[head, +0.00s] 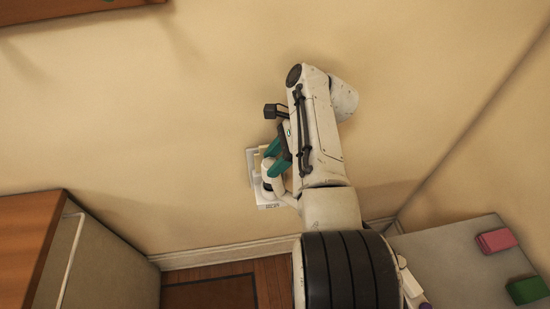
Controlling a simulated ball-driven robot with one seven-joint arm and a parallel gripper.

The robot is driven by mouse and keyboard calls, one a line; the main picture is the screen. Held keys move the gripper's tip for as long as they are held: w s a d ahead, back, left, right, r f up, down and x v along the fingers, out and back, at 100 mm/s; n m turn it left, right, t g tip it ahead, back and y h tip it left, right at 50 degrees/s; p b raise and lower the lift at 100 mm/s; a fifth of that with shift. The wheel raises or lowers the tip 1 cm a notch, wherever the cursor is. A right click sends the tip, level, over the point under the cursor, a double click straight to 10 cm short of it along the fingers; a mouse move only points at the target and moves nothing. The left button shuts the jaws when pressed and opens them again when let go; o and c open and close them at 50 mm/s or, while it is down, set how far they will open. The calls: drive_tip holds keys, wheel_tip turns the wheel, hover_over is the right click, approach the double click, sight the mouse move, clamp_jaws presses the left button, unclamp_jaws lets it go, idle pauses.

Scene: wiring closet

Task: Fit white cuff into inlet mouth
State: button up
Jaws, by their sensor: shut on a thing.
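The inlet is a white plate (253,172) on the beige wall, with small dark lettering along its lower edge. My gripper (276,158) has teal fingers and is in front of the plate, shut on the white cuff (267,167). Only part of the cuff shows, as the fingers and arm cover much of it. A white hose-like piece (284,194) curves from below the cuff down to the right, behind my arm. The inlet mouth is hidden, and I cannot tell whether the cuff is inside it or in front of it.
A wooden-topped grey cabinet (98,262) stands at lower left. A grey surface (455,262) at lower right holds a pink block (496,240) and a green block (527,290). A wooden shelf (45,9) is at upper left. The wall around the plate is clear.

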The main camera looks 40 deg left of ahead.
drive_tip(key=shift+f+b, duration=1.55)
drive_tip(key=shift+f, duration=0.25)
drive_tip(key=o, duration=1.3)
drive_tip(key=shift+r, duration=0.1)
drive_tip(key=p+v, duration=0.1)
drive_tip(key=v, duration=0.4)
drive_tip(key=shift+p, duration=0.4)
drive_tip(key=b+v, duration=0.1)
drive_tip(key=v, duration=0.9)
drive_tip(key=shift+w+d+r, duration=0.15)
drive_tip(key=shift+d+r, duration=0.05)
drive_tip(key=shift+r, duration=0.05)
